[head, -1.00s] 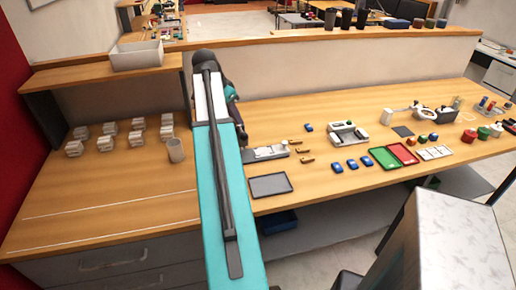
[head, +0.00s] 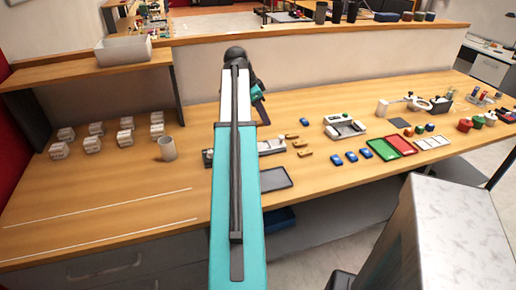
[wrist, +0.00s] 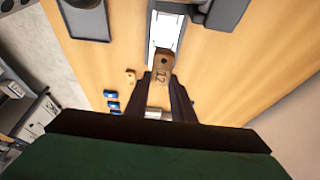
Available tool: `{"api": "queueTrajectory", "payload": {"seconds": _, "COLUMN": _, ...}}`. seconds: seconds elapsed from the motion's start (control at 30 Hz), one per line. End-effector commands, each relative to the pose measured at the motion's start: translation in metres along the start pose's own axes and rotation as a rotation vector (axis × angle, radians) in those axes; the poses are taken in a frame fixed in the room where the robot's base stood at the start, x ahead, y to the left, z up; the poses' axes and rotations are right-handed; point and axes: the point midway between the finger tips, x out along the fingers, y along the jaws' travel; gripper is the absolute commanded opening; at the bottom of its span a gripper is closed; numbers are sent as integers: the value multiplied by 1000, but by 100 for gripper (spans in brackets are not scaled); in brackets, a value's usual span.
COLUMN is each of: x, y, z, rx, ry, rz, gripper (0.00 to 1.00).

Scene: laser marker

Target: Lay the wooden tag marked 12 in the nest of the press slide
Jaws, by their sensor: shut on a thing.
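My gripper (wrist: 163,88) is shut on the wooden tag marked 12 (wrist: 164,62), seen in the wrist view. The tag has a hole near its far end, and the number shows near the fingers. In the picture its far end overlaps the near end of a bright white plate (wrist: 165,34), which looks like the press slide; I cannot tell the height between them. In the head view the low grey and white press (head: 271,147) stands on the bench, partly behind my arm. The nest's outline is not clear.
Several loose wooden tags (head: 300,144) lie right of the press. A dark tray (head: 276,178) lies in front of it. Blue pieces (head: 351,157), a green tray (head: 379,149) and a red tray (head: 401,145) lie further right. A grey cup (head: 167,148) stands to the left.

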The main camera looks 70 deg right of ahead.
Motion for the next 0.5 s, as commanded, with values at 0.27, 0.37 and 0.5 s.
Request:
{"api": "queueTrajectory", "payload": {"seconds": 0.27, "x": -1, "y": -1, "z": 5, "rx": -7, "ry": 0, "rz": -2, "gripper": 0}}
{"api": "queueTrajectory", "payload": {"seconds": 0.37, "x": 4, "y": 0, "z": 8, "rx": -8, "ry": 0, "rz": -1, "gripper": 0}}
{"api": "queueTrajectory", "payload": {"seconds": 0.5, "x": 18, "y": 0, "z": 14, "rx": -10, "ry": 0, "rz": -2, "gripper": 0}}
